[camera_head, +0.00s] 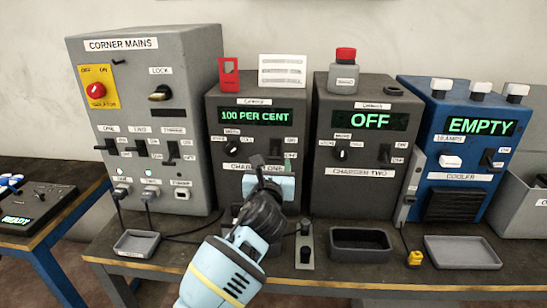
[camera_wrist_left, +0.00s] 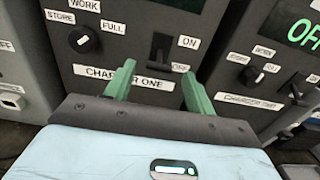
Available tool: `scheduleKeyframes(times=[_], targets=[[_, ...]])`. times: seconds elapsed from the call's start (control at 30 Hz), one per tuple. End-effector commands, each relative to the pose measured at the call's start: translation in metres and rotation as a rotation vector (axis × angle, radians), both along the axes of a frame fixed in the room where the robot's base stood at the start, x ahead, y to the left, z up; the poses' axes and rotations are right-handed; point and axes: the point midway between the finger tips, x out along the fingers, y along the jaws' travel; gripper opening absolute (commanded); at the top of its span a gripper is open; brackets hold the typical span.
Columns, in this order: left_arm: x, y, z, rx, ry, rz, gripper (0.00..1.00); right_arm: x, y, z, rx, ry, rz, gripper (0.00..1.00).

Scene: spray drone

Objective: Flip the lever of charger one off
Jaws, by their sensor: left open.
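Charger one (camera_head: 222,100) is a dark grey box whose display (camera_head: 255,116) reads 100 PER CENT in green. Its lever (camera_wrist_left: 158,50) is a black handle in a slot beside the ON and OFF labels, seen in the wrist view; its exact setting is hard to tell. My left gripper (camera_head: 274,162) is in front of the lower panel of charger one. In the wrist view its two green fingers (camera_wrist_left: 158,74) are open and apart, with the lever between and just beyond their tips. I see nothing held. The gripper hides part of the front panel in the head view.
Charger two (camera_head: 345,190), reading OFF, stands close on the right, with the blue cooler box (camera_head: 455,195) beyond it. The corner mains box (camera_head: 110,75) is on the left. Trays (camera_head: 137,243) and a small switch block (camera_head: 305,245) lie along the bench front.

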Motion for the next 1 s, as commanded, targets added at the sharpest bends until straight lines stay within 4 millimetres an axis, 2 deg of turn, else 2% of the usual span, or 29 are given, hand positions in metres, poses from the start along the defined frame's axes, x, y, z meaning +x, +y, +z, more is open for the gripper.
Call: scheduleKeyframes(times=[0.2,0.4,0.6,0.83,1.0], targets=[[0.03,0.0,-0.003,-0.002,0.003,0.0,0.55,-0.009,0.0,-0.012,0.0,0.024,0.001,0.0],[0.046,0.0,-0.002,-0.002,0.002,0.001,0.55,-0.006,0.001,-0.015,0.003,0.02,-0.002,0.0],[0.052,0.0,-0.001,-0.001,0.001,0.0,0.55,0.002,0.002,-0.014,0.005,0.007,-0.004,0.0],[0.052,0.0,0.0,-0.002,0.0,0.0,0.55,0.001,0.002,-0.014,0.004,0.008,-0.004,0.0],[0.052,0.0,0.0,-0.002,0.0,0.0,0.32,-0.002,0.002,-0.015,0.005,0.013,-0.004,0.0]])
